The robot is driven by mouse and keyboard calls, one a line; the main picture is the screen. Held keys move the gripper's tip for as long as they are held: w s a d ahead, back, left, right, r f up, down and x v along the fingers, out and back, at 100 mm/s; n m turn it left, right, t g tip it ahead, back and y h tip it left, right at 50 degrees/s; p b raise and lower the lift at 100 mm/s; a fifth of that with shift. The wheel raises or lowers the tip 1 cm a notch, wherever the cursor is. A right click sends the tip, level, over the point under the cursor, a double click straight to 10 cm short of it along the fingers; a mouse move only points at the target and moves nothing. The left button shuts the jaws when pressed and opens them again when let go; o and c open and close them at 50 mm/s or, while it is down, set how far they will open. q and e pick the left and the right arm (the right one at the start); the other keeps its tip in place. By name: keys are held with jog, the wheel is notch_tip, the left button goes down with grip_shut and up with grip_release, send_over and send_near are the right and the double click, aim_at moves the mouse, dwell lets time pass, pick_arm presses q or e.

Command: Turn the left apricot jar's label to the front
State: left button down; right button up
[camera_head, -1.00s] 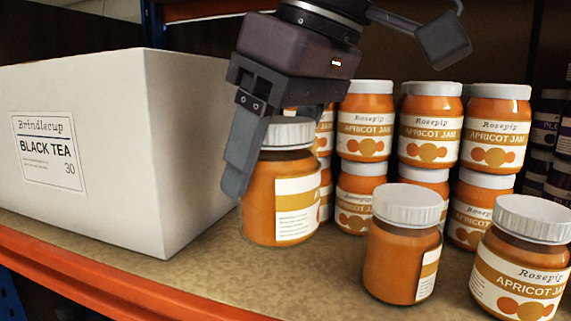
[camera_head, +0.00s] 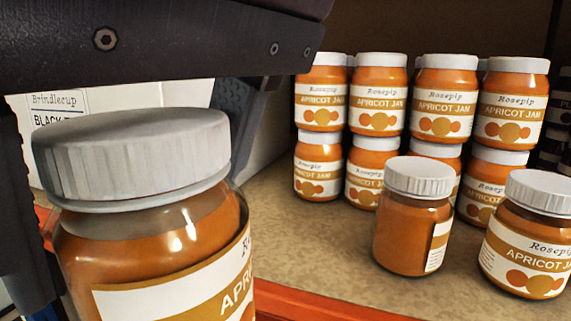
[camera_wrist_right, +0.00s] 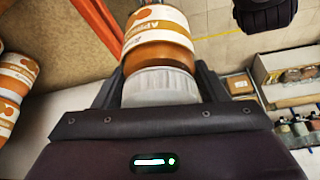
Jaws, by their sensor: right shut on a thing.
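My right gripper (camera_head: 135,150) is shut on the left apricot jar (camera_head: 150,250), held upright off the shelf and close to my head camera. The jar has a grey-white lid, and its label shows at the lower right, partly cut off by the frame. In the right wrist view the gripper (camera_wrist_right: 160,88) has its fingers on either side of the lid, and the jar (camera_wrist_right: 158,40) shows lettering on its label. My left gripper is not in view.
A middle apricot jar (camera_head: 405,238) stands on the shelf (camera_head: 300,235), label turned right. A right apricot jar (camera_head: 520,255) shows its label. Stacked apricot jars (camera_head: 378,108) stand behind. A white tea box (camera_head: 180,93) is partly hidden behind the held jar.

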jog(key=shift+w, duration=0.1)
jog(key=w+d+f, duration=0.1)
jog(key=w+d, duration=0.1)
jog(key=w, duration=0.4)
jog(key=w+d+f+p, duration=0.1)
jog(key=w+d+f, duration=0.1)
jog(key=w, duration=0.4)
jog(key=w+d+f+p, duration=0.1)
jog(key=w+d+f, duration=0.1)
jog(key=w, duration=0.4)
jog(key=shift+w+d+f, duration=0.15)
jog(key=shift+w, duration=0.25)
jog(key=shift+w+f, duration=0.1)
jog(key=shift+f, duration=0.5)
jog(key=shift+w+d+m+t+h, duration=0.1)
jog(key=shift+m+t+h, duration=0.1)
jog(key=shift+m, duration=0.4)
jog(key=shift+w+d+m+t+h, duration=0.1)
jog(key=shift+m+t, duration=0.1)
jog(key=shift+m, duration=0.4)
jog(key=m+h, duration=0.1)
jog(key=m, duration=0.1)
jog(key=m+t, duration=0.1)
jog(key=m, duration=0.2)
jog(key=shift+s+a+h, duration=0.15)
jog(key=shift+s+h, duration=0.05)
jog(key=shift+h, duration=0.2)
jog(key=shift+w+m, duration=0.2)
jog(key=shift+m, duration=0.2)
